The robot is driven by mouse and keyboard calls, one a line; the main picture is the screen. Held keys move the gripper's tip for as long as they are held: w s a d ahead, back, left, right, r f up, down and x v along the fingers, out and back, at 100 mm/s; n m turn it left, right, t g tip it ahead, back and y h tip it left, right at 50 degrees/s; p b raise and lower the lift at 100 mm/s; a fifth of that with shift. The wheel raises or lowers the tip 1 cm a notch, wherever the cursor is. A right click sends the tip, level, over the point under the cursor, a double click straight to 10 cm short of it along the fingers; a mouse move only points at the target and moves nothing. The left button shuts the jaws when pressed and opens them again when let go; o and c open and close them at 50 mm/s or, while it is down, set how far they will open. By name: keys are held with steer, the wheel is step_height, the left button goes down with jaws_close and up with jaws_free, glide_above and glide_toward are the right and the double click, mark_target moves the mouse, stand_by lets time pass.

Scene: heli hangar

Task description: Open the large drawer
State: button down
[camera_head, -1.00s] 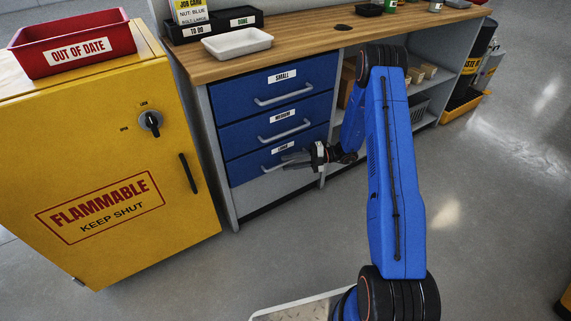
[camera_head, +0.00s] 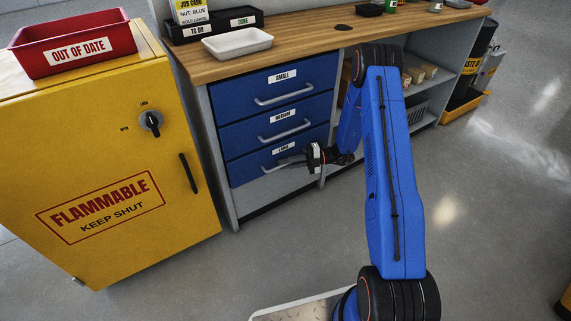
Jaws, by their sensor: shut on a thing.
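The large drawer (camera_head: 246,170) is the lowest of three blue drawers under the wooden bench top. Its label reads "LARGE", and its front looks flush with the drawers above. My gripper (camera_head: 292,161) is at the right part of the large drawer's grey bar handle (camera_head: 272,166), with its fingers shut on it. The fingers look small and partly blend with the handle. The small drawer (camera_head: 256,91) and the medium drawer (camera_head: 240,132) above look closed.
A yellow flammables cabinet (camera_head: 120,180) stands left of the bench, with a red "OUT OF DATE" bin (camera_head: 75,45) on top. A white tray (camera_head: 238,42) sits on the bench top (camera_head: 300,45). Open shelves are right of the drawers. The grey floor (camera_head: 270,250) in front is clear.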

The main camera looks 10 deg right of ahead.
steer(key=s+d, duration=0.4)
steer(key=s, duration=0.8)
steer(key=s+d, duration=0.4)
steer(key=s, duration=0.8)
steer(key=shift+s, duration=0.25)
steer(key=c, duration=1.8)
jaws_free()
steer(key=shift+d, duration=0.1)
steer(key=s+d+r, duration=0.1)
steer(key=d, duration=1.6)
steer(key=shift+s+d+r, duration=0.15)
